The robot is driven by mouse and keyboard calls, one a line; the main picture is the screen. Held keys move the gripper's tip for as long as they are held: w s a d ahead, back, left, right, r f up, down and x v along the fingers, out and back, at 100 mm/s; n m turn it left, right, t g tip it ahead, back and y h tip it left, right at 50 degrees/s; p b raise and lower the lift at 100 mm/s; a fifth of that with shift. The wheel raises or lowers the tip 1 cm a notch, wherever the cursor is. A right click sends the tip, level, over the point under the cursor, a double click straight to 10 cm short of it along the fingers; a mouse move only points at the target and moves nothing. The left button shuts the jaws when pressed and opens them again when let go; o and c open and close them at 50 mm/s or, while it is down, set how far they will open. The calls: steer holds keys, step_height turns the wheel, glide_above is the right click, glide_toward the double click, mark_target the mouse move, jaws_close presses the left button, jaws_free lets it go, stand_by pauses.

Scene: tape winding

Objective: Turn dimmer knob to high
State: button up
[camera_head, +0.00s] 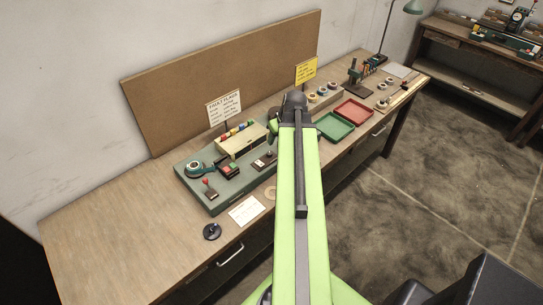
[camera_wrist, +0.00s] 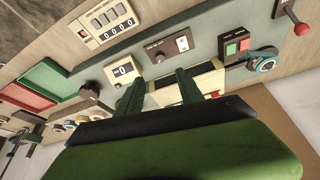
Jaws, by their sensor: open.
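In the wrist view a dark plate (camera_wrist: 168,48) on the grey-green board carries a small round knob (camera_wrist: 159,57) and a pale switch. A larger black knob (camera_wrist: 89,90) stands to its left, near a white counter. I cannot read any label that tells which knob is the dimmer. My gripper (camera_wrist: 161,76) is open, its two dark green fingers apart over the board, with nothing held between them. The small knob shows just beyond the fingertips; contact cannot be told. In the head view the dark plate (camera_head: 264,162) lies left of my arm, which hides my fingers.
A beige box (camera_head: 241,142), a green tape dispenser (camera_head: 199,170) and a red-tipped lever (camera_head: 209,189) crowd the board. Green (camera_head: 334,127) and red (camera_head: 356,111) trays lie right of my arm. The bench's left end (camera_head: 120,235) is clear.

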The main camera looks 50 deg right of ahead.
mark_target(270, 154)
steer(key=b+x, duration=1.1)
steer(key=x, duration=0.2)
steer(key=shift+f, duration=0.35)
steer(key=shift+r, duration=0.15)
